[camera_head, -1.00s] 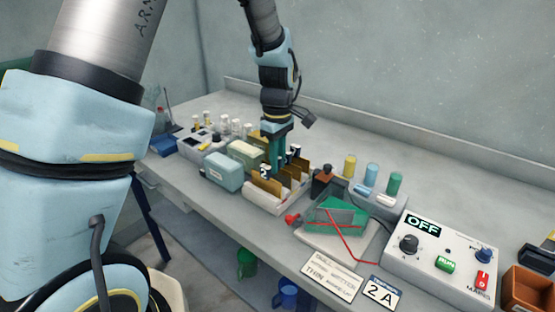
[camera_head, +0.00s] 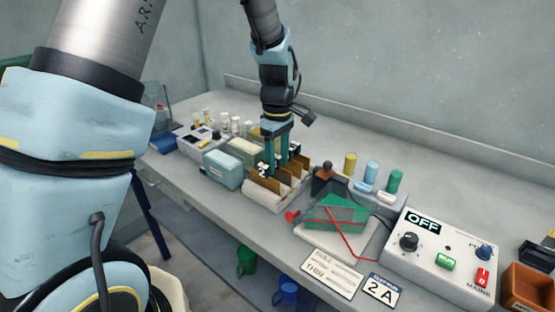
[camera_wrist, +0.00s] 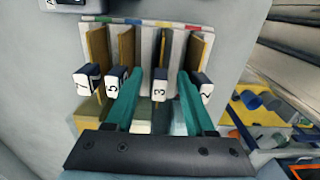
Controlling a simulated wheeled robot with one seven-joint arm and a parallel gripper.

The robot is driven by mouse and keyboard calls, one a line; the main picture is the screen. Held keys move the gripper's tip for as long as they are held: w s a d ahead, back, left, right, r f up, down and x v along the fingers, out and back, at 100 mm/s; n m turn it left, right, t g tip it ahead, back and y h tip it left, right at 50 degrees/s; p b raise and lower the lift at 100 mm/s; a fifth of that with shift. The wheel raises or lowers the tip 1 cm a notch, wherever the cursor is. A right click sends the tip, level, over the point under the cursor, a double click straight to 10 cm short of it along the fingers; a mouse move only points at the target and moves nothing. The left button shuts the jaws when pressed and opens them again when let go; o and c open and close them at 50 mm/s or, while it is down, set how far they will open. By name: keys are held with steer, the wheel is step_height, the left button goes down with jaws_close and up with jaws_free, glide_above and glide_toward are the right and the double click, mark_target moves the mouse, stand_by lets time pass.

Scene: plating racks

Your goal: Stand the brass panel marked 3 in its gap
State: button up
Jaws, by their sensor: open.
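In the wrist view the brass panel marked 3 (camera_wrist: 159,88) shows its white-and-dark tag between the two teal fingers of my gripper (camera_wrist: 157,78). The fingers are spread, with a space on both sides of the tag. The panel appears upright in the pale slotted rack (camera_wrist: 148,40), among other brass panels; how deep it sits is hidden. Panels tagged 5 (camera_wrist: 113,86) and 2 (camera_wrist: 206,91) stand just outside the fingers. In the head view my gripper (camera_head: 277,161) is over the rack (camera_head: 268,200), fingers pointing down.
A clear-covered stand with a green wedge (camera_head: 338,212) is at the right, with a red knob close to the rack. A control box (camera_head: 440,262) reading OFF lies further right. Bench space is tight around the rack.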

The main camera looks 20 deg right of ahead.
step_height(320, 180, up, 11)
steer(key=shift+f+b, duration=0.1)
steer(key=shift+b, duration=1.15)
steer(key=w+a+f+m, duration=0.2)
steer(key=a+f+m, duration=0.1)
steer(key=a, duration=1.2)
steer(key=s+a+f+m, duration=0.2)
steer(key=a, duration=0.5)
steer(key=s+a+f+m+t, duration=0.1)
steer(key=s+a+f, duration=0.1)
steer(key=a, duration=0.6)
steer(key=shift+s+a+f+m+t, duration=0.15)
steer(key=shift+s+m+t, duration=0.2)
steer(key=shift+s, duration=0.45)
